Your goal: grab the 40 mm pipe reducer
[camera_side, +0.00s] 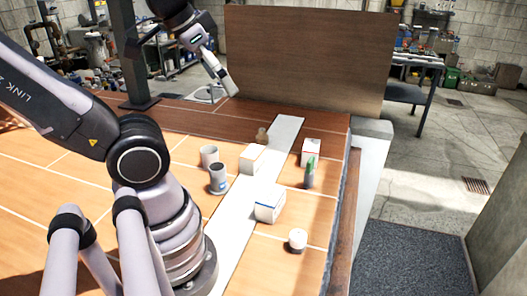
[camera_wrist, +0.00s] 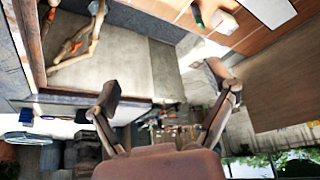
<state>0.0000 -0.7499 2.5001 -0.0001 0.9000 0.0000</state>
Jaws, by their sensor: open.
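I cannot tell for sure which item is the 40 mm pipe reducer.
On the wooden table (camera_side: 150,215) stand a dark-topped bottle (camera_side: 218,180), a plain box (camera_side: 251,159), a blue-striped box (camera_side: 269,203), a red-marked box (camera_side: 312,151) and a green-topped bottle (camera_side: 310,174). A brown panel (camera_side: 305,60) rises behind. The table's left part is clear.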

